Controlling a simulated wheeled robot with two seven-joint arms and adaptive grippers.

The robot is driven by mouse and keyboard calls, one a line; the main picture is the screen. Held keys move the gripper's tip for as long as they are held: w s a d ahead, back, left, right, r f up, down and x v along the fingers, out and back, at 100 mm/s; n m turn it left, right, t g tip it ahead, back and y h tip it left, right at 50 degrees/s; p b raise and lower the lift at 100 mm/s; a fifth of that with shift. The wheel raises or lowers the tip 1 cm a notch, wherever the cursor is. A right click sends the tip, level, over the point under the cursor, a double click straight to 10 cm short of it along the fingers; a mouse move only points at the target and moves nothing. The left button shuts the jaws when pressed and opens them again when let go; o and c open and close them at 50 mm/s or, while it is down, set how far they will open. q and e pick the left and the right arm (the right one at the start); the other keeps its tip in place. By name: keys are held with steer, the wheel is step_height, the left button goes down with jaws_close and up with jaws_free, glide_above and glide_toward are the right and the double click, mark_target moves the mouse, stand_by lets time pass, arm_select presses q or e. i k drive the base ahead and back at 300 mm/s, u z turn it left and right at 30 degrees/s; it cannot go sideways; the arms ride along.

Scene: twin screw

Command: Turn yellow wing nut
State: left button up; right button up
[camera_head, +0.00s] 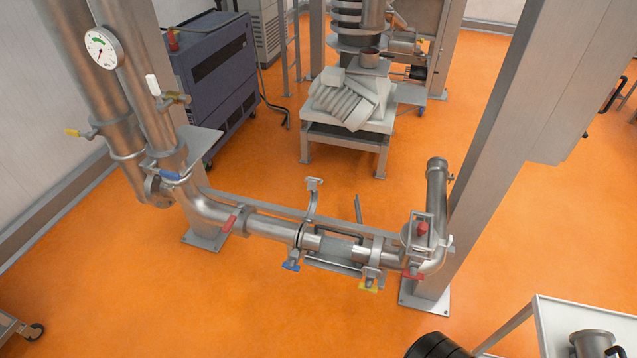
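A yellow wing nut (369,287) sits at the lower end of a metal clamp (374,262) on the horizontal steel pipe, right of the picture's middle. The clamp is around the pipe near a short gap bridged by a cradle. A blue wing nut (291,266) hangs under another clamp to its left, whose upper arm (313,200) stands up. Another yellow handle (73,132) is on the upright pipe at the far left. Neither of my grippers can be made out in this view.
Red wing nuts (413,275) are on the pipe's right end and left part. A steel post (500,130) stands behind the right end. A white trolley (545,320) is at the lower right. A black ribbed round thing (437,346) is at the bottom edge. Orange floor before the pipe is clear.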

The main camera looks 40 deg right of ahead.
mark_target(368, 285)
steer(key=z, duration=2.65)
steer(key=i, duration=0.75)
steer(key=z, duration=0.2)
steer(key=k, duration=0.8)
steer(key=u, duration=0.1)
